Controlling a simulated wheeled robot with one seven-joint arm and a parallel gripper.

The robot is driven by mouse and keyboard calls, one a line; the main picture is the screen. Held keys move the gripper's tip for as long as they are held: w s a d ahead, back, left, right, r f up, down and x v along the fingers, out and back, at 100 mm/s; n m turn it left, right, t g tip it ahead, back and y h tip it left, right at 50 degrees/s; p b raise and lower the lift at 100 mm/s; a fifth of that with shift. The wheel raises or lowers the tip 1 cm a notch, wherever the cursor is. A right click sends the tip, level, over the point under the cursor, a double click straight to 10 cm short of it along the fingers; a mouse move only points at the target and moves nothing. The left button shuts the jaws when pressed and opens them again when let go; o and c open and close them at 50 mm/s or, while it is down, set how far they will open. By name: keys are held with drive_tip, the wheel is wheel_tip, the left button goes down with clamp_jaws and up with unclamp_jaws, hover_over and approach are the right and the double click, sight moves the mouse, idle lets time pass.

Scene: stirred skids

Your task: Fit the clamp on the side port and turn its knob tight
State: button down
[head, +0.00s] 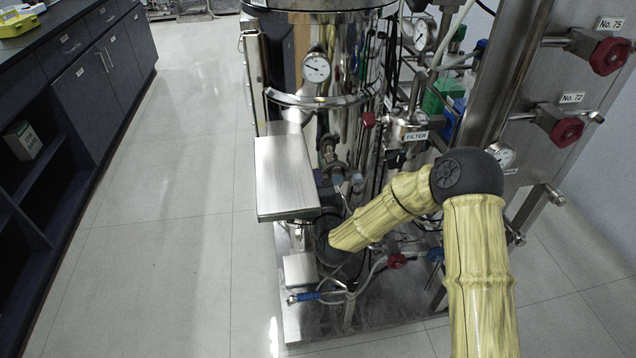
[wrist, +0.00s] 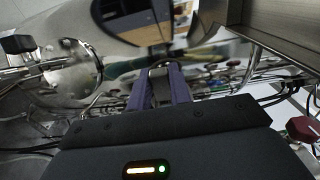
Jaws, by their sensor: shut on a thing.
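In the wrist view my gripper (wrist: 160,88) has its two purple fingers close together around a small grey piece with a rounded metal top (wrist: 163,64). I take this piece to be the clamp, but its knob cannot be made out. A shiny round metal fitting (wrist: 74,74) is apart to the left; I cannot tell whether it is the side port. Pipe fittings (head: 334,168) project from the steel vessel (head: 340,110).
A flat metal box (head: 287,178) stands close left of my arm's end, above a smaller one (head: 299,270). Hoses and red-handled valves (head: 397,261) crowd the base plate. A panel with red knobs (head: 566,131) is at right. The floor (head: 180,220) at left is clear.

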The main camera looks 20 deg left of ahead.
drive_tip(key=shift+w+a, duration=0.1)
drive_tip(key=shift+w, duration=0.1)
idle(0.7)
drive_tip(key=c, duration=0.9)
unclamp_jaws()
drive_tip(key=b+v, duration=0.1)
drive_tip(key=v, duration=0.7)
idle(0.6)
idle(0.4)
